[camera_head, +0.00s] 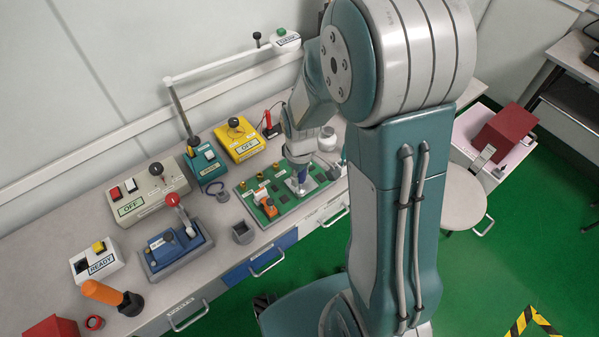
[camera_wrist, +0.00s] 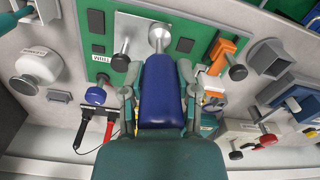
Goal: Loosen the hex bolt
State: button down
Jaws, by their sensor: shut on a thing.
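My gripper (camera_wrist: 158,82) is shut on the blue handle (camera_wrist: 161,92) of a tool, with one finger on each side. In the wrist view a metal cylinder (camera_wrist: 159,38) shows beyond the handle's end, over a grey plate (camera_wrist: 131,24) on the board. I cannot tell the hex bolt apart there; whether the tool sits on it is hidden. A dark-headed metal pin (camera_wrist: 122,60) stands beside the cylinder.
An orange block (camera_head: 270,208) stands on the board near its front edge. A white round container (camera_head: 326,138) stands behind the board, right of my gripper. Yellow (camera_head: 240,139) and teal (camera_head: 205,163) boxes stand to the left.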

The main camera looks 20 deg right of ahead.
jog(key=shift+f, duration=0.15)
dwell(0.3)
jog(key=n, duration=0.6)
jog(key=n, duration=0.6)
dwell(0.4)
